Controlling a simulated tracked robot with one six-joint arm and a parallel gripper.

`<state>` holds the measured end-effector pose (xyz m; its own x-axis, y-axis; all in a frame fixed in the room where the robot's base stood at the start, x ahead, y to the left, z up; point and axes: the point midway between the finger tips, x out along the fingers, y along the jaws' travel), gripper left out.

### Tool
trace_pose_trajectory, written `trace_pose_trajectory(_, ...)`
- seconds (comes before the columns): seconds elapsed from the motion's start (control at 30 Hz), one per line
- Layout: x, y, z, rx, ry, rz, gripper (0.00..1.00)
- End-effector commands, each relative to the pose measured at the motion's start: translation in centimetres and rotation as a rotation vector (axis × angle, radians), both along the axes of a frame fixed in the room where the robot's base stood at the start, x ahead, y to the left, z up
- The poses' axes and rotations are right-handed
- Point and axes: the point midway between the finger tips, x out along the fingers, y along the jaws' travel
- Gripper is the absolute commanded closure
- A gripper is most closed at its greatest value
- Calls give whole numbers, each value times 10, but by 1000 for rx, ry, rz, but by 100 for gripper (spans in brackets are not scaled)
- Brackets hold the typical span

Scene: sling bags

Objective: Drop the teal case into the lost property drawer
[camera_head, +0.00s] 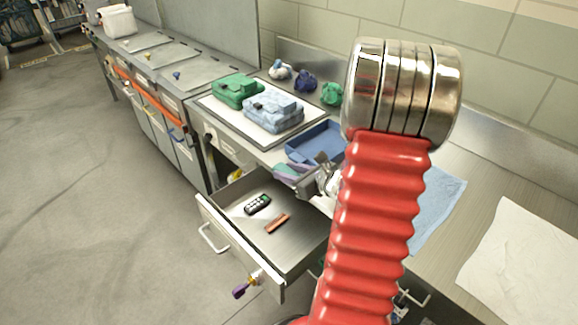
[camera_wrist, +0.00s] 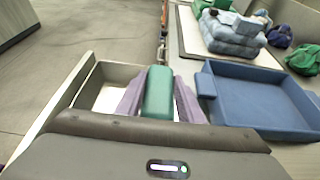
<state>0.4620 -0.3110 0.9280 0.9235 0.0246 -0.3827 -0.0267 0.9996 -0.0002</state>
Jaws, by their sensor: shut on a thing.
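The teal case (camera_wrist: 158,93) is held between the two purple-tipped fingers of my gripper (camera_wrist: 158,98) in the wrist view. In the head view the case (camera_head: 287,170) shows as a small teal patch at my gripper (camera_head: 295,176), partly hidden by the fingers. My gripper is shut on it, above the back part of the open drawer. The drawer (camera_head: 296,253) is pulled out below the counter and holds a dark remote-like device (camera_head: 257,204) and an orange-brown item (camera_head: 278,223). In the wrist view the drawer's rim (camera_wrist: 62,95) lies below and around the case.
A blue tray (camera_head: 318,143) stands on the counter beside my gripper. Behind it, folded green (camera_head: 236,90) and light blue (camera_head: 273,111) bags lie on a white board, with small bundles near the wall. Lidded bins (camera_head: 165,105) line the left. Floor in front is clear.

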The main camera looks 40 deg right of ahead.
Motion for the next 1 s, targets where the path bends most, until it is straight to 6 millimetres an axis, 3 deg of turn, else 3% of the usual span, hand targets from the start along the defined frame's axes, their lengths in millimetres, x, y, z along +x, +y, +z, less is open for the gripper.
trace_pose_trajectory(0.3, 0, 1, -29, 2, 0, 0, 89)
trace_pose_trajectory(0.67, 1, 1, -32, 0, 0, 2, 89)
trace_pose_trajectory(0.7, 1, 1, -32, 0, 0, 2, 65)
trace_pose_trajectory(1.0, 1, 1, -32, 0, 0, 2, 44)
